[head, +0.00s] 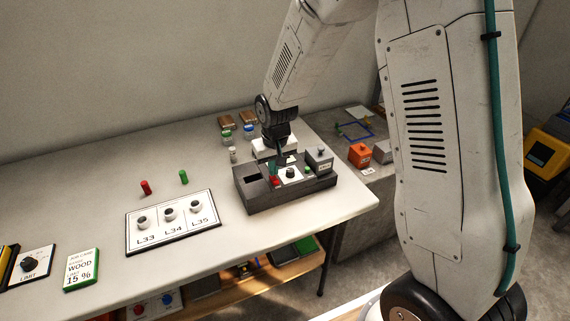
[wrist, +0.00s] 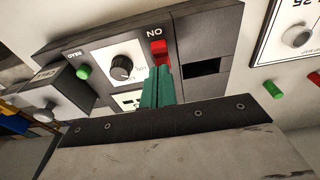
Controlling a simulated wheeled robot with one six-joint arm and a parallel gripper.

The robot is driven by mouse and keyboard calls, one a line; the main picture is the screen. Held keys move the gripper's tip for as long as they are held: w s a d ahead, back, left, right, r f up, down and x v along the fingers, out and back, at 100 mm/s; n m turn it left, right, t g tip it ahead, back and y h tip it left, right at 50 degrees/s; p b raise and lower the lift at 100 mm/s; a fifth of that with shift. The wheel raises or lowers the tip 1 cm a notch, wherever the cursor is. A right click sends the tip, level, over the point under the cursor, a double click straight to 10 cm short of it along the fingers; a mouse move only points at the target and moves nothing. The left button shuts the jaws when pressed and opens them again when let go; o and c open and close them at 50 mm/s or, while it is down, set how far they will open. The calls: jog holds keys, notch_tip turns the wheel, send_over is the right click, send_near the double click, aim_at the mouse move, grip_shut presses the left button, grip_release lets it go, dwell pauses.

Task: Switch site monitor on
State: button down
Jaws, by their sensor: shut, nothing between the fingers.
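The dark grey device box, taken to be the site monitor (head: 262,202), stands on the table right of centre in the head view. It also fills the upper part of the wrist view (wrist: 205,40). A red switch (wrist: 158,48) marked ON sits on it beside a white plate with a black dial (wrist: 121,67). A green button (wrist: 83,72) lies beyond the dial. My gripper (wrist: 157,72) has its green fingers shut and empty, with the tips right at the red switch. I cannot tell whether they touch it. In the head view my gripper (head: 276,160) is over the box.
A grey block with a knob (head: 319,158) stands at the box's right end. A white panel marked L33, L34, L35 (head: 174,226) lies to the left, with red (head: 146,187) and green (head: 183,177) pegs behind it. Small bottles (head: 227,137) stand behind the box.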

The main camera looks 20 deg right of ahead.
jog(key=shift+d, duration=0.1)
jog(key=shift+s+a, duration=0.1)
jog(key=shift+a, duration=0.15)
jog(key=shift+d, duration=0.1)
jog(key=shift+s, duration=0.75)
jog(key=shift+r, duration=0.1)
notch_tip(320, 180, up, 14)
jog(key=s, duration=0.2)
jog(key=shift+s, duration=0.25)
jog(key=shift+s+d, duration=0.1)
jog(key=shift+d, duration=0.05)
